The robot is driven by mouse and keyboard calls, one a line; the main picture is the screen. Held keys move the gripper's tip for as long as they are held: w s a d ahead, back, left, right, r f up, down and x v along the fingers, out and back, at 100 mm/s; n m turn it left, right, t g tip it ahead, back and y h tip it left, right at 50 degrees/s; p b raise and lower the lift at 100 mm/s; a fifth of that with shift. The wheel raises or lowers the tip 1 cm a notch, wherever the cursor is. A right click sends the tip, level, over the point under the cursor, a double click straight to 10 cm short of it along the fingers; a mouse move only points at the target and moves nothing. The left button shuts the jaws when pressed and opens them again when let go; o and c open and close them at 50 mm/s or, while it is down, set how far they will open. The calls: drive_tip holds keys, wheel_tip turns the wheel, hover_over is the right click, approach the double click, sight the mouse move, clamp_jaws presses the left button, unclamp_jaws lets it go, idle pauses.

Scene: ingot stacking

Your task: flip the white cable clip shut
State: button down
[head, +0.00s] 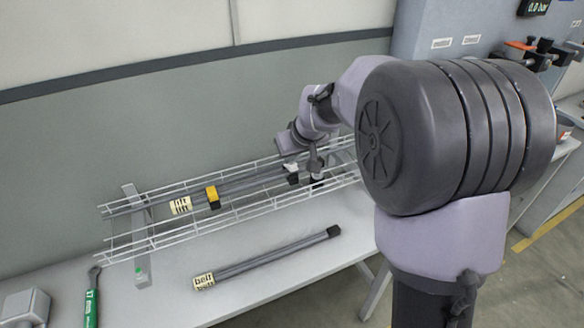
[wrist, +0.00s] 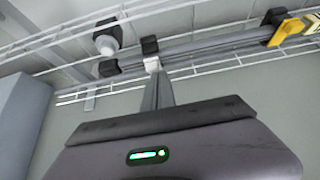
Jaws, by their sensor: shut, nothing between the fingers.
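The white cable clip (wrist: 152,64) shows in the wrist view as a small white piece right at my fingertips, beside a dark cable and a black block. In the head view a small white piece (head: 291,167) shows just below my gripper (head: 289,157), at the far right part of the wire tray. My gripper (wrist: 155,78) is shut, with its narrow grey fingers pointing at the white piece. They look very close to it; I cannot tell whether they touch. Most of the clip is hidden, and I cannot tell whether its flap is open or shut.
The wire tray (head: 128,246) carries grey cables, a yellow clip (head: 212,197) and a "lift" label (head: 181,206). A loose cable (head: 270,257) labelled "belt" lies on the bench in front. A green-handled tool (head: 91,305) lies at left.

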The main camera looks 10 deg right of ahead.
drive_tip(key=shift+r+p, duration=0.6)
drive_tip(key=shift+r, duration=0.3)
drive_tip(key=shift+f, duration=0.15)
